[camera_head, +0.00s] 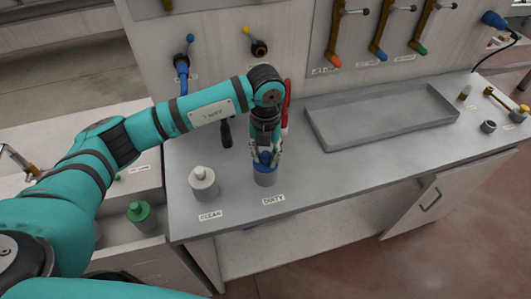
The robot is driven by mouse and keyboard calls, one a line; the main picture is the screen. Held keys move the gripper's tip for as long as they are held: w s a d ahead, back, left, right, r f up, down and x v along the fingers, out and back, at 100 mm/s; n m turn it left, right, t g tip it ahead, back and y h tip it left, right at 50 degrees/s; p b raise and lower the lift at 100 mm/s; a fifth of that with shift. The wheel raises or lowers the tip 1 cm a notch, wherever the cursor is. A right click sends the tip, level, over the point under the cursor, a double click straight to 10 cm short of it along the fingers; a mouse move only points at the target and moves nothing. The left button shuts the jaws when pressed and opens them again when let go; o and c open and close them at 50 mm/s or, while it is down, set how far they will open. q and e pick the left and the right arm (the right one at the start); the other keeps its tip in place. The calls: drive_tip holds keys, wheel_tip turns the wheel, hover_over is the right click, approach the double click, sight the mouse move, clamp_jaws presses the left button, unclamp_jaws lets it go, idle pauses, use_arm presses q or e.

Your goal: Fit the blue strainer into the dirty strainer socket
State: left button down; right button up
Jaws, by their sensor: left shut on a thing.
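My left gripper (264,158) points down at the counter and is shut on the blue strainer (264,168). My right gripper is not in view.
A pale capped strainer (203,184) stands at the "CLEAN" label, left of the dirty socket. A green-topped one (139,213) is lower at the left. A shallow grey tray (385,141) lies to the right. Bare counter (330,182) lies between.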

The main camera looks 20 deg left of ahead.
use_arm(q)
drive_tip(key=c, duration=1)
unclamp_jaws()
wheel_tip(320, 180, up, 12)
